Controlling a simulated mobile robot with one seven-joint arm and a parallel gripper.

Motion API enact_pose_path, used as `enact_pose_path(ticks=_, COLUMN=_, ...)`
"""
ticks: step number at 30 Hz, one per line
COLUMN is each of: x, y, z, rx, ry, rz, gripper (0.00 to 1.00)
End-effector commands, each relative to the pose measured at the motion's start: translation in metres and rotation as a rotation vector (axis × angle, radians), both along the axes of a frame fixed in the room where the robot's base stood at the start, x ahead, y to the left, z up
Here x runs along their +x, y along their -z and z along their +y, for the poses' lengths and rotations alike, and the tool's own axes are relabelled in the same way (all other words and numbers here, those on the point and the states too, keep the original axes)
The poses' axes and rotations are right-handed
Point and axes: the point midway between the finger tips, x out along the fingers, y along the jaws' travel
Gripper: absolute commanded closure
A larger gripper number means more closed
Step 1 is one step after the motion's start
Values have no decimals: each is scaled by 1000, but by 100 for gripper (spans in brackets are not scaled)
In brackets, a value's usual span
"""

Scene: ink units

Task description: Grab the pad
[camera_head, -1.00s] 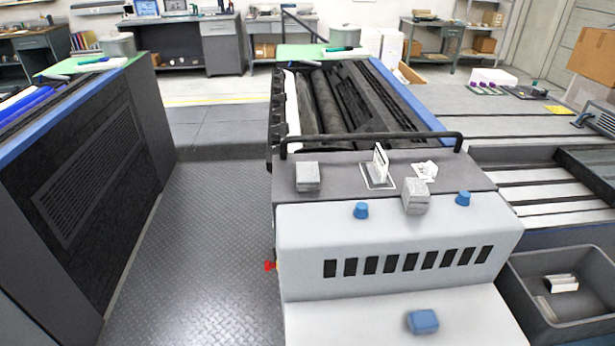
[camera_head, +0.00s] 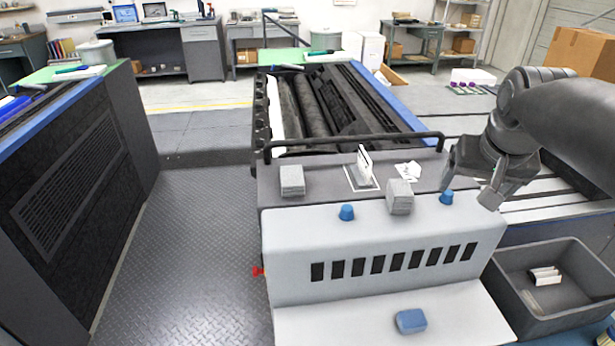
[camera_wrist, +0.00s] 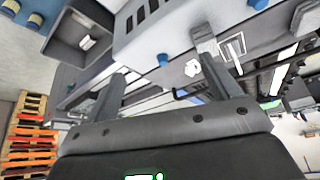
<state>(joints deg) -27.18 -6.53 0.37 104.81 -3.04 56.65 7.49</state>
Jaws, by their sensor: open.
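A blue pad (camera_head: 411,321) with rounded edges lies on the pale lower ledge of the ink unit, at the bottom of the head view. Two grey block-like pads also show: one (camera_head: 292,180) on the left of the dark top, and one (camera_head: 400,196) at its front edge. I cannot tell which one the task names. My gripper (camera_head: 468,194) is open and empty, above the right end of the unit. It is right of the grey pads and well above and right of the blue pad. Its two fingers also show in the wrist view (camera_wrist: 160,58).
Two blue knobs (camera_head: 347,213) (camera_head: 446,198) stand on the unit, one close to my gripper. A grey bin (camera_head: 515,299) stands at right. The left floor is clear.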

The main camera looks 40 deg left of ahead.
Motion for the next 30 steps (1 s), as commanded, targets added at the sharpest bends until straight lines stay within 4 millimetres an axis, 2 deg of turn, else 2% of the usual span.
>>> enact_pose_path(ticks=1, x=10, y=1, z=27, rx=-4, ry=-34, rz=6, gripper=18)
enact_pose_path(ticks=5, x=27, y=4, z=93, rx=-8, ry=-103, rz=14, gripper=18)
enact_pose_path(ticks=9, x=35, y=14, z=169, rx=-12, ry=-178, rz=22, gripper=18)
enact_pose_path(ticks=14, x=30, y=34, z=258, rx=-20, ry=-262, rz=30, gripper=18)
enact_pose_path(ticks=15, x=26, y=40, z=279, rx=-21, ry=-282, rz=32, gripper=18)
enact_pose_path(ticks=18, x=14, y=54, z=327, rx=-24, ry=-326, rz=35, gripper=18)
enact_pose_path(ticks=21, x=2, y=67, z=362, rx=-26, ry=-358, rz=38, gripper=18)
enact_pose_path(ticks=24, x=-6, y=75, z=384, rx=-27, ry=-378, rz=39, gripper=18)
enact_pose_path(ticks=30, x=-10, y=86, z=398, rx=-28, ry=-389, rz=40, gripper=18)
